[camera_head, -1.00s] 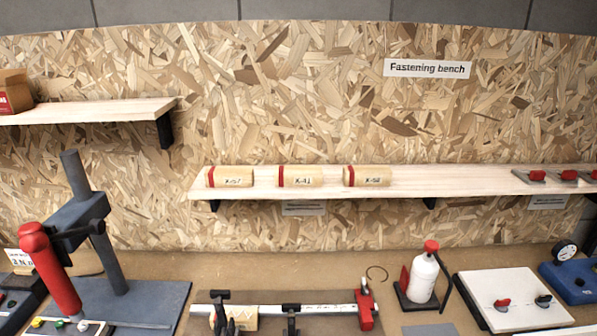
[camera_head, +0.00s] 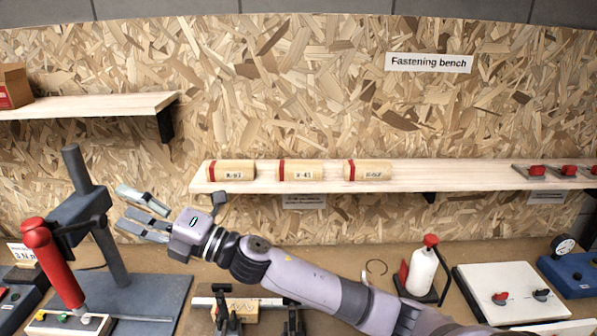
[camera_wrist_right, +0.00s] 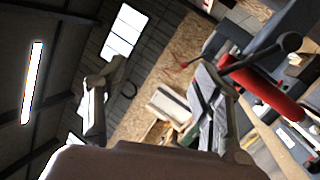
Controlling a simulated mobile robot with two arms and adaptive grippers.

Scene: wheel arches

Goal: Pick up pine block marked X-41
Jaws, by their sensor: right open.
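Three pine blocks with red bands lie in a row on the long wall shelf. The middle pine block (camera_head: 300,171) seems to read X-41, though the print is small. My right gripper (camera_head: 124,207) is open and empty, left of and below the shelf, well apart from the blocks. Its two fingers point left towards the grey press stand. In the right wrist view the open gripper (camera_wrist_right: 157,78) has nothing between its fingers, and I make out no pine block there. My left gripper is not in view.
The other blocks (camera_head: 232,171) (camera_head: 368,171) flank the middle one on the shelf (camera_head: 440,177). A grey stand (camera_head: 100,225) with a red handle (camera_head: 52,265) is close to my right gripper. A white bottle (camera_head: 422,270) stands on the bench. Red-topped clamps (camera_head: 537,170) lie at the shelf's right.

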